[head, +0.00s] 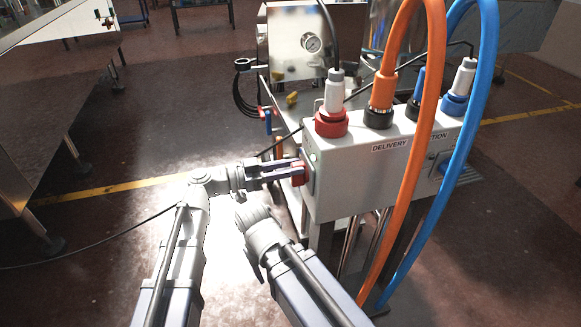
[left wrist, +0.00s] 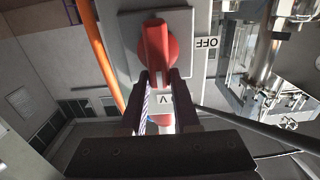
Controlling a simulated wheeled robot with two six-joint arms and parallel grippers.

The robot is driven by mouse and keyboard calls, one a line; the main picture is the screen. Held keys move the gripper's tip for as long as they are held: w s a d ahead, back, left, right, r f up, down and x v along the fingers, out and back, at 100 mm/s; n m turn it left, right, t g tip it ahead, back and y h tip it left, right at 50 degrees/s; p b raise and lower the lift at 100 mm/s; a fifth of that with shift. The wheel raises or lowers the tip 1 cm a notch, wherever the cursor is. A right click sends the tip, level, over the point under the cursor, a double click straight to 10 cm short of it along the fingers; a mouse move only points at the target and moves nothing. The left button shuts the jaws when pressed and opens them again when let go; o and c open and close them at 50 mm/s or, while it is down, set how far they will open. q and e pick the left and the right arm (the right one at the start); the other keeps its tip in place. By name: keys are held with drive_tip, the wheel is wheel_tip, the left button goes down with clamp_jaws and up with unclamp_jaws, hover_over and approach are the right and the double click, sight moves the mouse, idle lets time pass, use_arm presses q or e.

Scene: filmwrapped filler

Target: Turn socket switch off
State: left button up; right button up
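A red rotary switch knob (head: 299,174) sits on the left side face of a grey socket box (head: 345,180). In the left wrist view the knob (left wrist: 157,55) stands upright in the picture on a grey plate (left wrist: 125,48). An OFF label (left wrist: 206,42) is to its right, and the knob does not point at it. My left gripper (head: 298,172) reaches the knob from the left. In the left wrist view its two fingers (left wrist: 159,75) lie on either side of the knob's lower part and seem to touch it.
Red, orange and blue plugs stand on top of the box, with an orange hose (head: 422,130) and a blue hose (head: 470,130) hanging in front. A steel machine with a gauge (head: 311,43) stands behind. Open floor (head: 110,230) lies to the left.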

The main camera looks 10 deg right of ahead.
use_arm(q)
clamp_jaws()
drive_tip(key=shift+n, duration=0.3)
drive_tip(key=shift+w+f+n+b, duration=0.45)
drive_tip(key=shift+f+n, duration=0.05)
drive_tip(key=shift+n, duration=2.35)
drive_tip(key=shift+w+f+n+b, duration=0.45)
drive_tip(key=shift+w+n+b, duration=0.05)
drive_tip(key=shift+n, duration=2.4)
drive_tip(key=shift+w+f+n+b, duration=0.45)
drive_tip(key=shift+f+n, duration=0.05)
drive_tip(key=shift+n, duration=2.35)
drive_tip(key=o, duration=0.6)
unclamp_jaws()
drive_tip(key=shift+c, duration=0.2)
drive_tip(key=shift+a, duration=0.15)
